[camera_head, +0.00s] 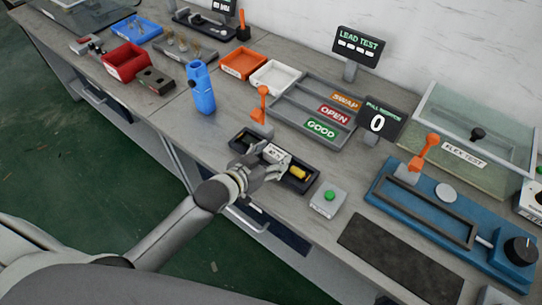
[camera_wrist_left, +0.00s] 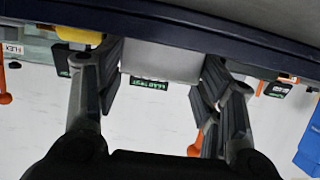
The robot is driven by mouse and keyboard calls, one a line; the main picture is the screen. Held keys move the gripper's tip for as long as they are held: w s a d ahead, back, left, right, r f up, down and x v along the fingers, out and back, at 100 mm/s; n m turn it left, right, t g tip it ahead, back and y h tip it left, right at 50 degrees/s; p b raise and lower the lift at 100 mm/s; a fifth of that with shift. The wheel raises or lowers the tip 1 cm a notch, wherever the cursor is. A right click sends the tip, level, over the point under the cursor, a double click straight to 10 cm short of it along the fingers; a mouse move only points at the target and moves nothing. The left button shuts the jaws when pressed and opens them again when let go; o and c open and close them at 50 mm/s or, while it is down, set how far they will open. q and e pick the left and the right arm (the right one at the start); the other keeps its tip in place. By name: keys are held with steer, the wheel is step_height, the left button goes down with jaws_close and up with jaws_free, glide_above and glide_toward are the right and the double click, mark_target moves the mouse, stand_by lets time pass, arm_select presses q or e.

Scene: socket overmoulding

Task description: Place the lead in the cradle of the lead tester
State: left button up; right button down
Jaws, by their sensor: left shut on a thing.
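The lead tester's black cradle tray (camera_head: 237,139) lies on the bench below the LEAD TEST display (camera_head: 360,46). My left gripper (camera_head: 268,166) reaches down over its middle, fingers shut on the lead's pale block (camera_head: 276,153). In the left wrist view this block (camera_wrist_left: 165,60) sits between the two fingers (camera_wrist_left: 160,85). A yellow cylindrical end (camera_head: 298,172) shows in the right part of the tray, and as a yellow patch (camera_wrist_left: 80,36) in the wrist view. The fingers hide the join between block and yellow end, and whether the lead touches the cradle floor. My right gripper is out of view.
A green-button box (camera_head: 329,198) stands right of the tray, and an orange lever (camera_head: 262,104) behind it. A blue bottle-like tool (camera_head: 201,88) stands to the left. The SWAP, OPEN and GOOD rack (camera_head: 282,106) lies behind. The blue flex-test fixture (camera_head: 390,193) is at right.

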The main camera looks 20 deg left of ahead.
arm_select(q)
steer(key=o, duration=1.1)
steer(key=shift+f, duration=0.1)
steer(key=shift+c, duration=0.2)
steer(key=v, duration=1.2)
steer(key=shift+r+b, duration=0.2)
steer(key=shift+b, duration=0.15)
